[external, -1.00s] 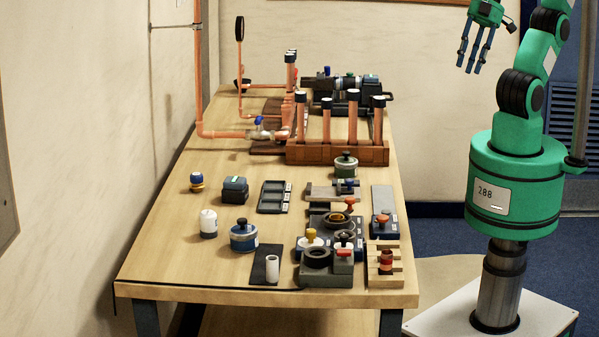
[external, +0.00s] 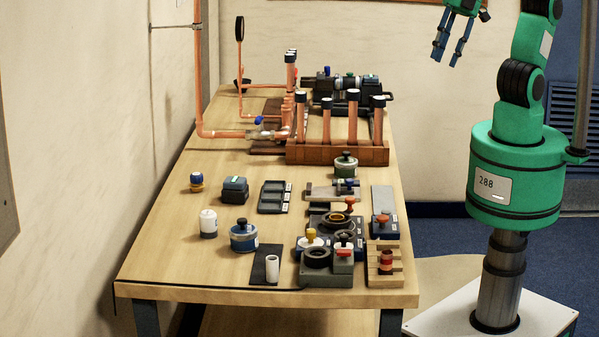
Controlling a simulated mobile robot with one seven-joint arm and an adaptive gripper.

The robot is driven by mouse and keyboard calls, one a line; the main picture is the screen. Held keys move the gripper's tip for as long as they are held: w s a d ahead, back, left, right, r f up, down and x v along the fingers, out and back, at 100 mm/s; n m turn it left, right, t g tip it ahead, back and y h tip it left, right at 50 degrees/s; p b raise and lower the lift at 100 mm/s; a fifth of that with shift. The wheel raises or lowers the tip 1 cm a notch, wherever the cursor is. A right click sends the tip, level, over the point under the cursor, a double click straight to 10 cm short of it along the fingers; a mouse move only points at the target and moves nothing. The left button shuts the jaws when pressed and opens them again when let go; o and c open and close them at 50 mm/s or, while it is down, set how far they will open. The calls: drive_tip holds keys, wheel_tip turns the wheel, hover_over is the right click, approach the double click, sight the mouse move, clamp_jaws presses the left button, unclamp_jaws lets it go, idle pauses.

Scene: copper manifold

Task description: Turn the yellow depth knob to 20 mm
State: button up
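The yellow knob (external: 311,235) stands upright on a small blue and white unit at the front right of the wooden table, among a cluster of dark devices. Its scale and setting are too small to read. My gripper (external: 448,58) hangs high at the top of the view, right of the table's far part and well away from the knob.
A grey block with a round opening (external: 317,257) stands just in front of the knob. An orange-knobbed unit (external: 384,225) and wooden rack (external: 384,268) stand to its right. Copper pipes in a wooden holder (external: 337,152) rise farther back.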

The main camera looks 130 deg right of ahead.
drive_tip(key=w+d+n+h+p, duration=0.1)
drive_tip(key=w+n+p, duration=0.35)
drive_tip(key=w, duration=0.75)
drive_tip(key=n+g+h+p, duration=0.2)
drive_tip(key=n+p, duration=0.8)
drive_tip(key=n, duration=0.6)
hover_over(311, 230)
drive_tip(key=s+a, duration=0.3)
drive_tip(key=a, duration=0.2)
wheel_tip(311, 230, down, 24)
drive_tip(key=shift+s+d+r, duration=0.1)
drive_tip(key=shift+s+r, duration=0.1)
drive_tip(key=shift+p+x, duration=0.4)
drive_tip(key=shift+x, duration=6.45)
drive_tip(key=shift+s+f, duration=0.15)
drive_tip(key=shift+c, duration=0.2)
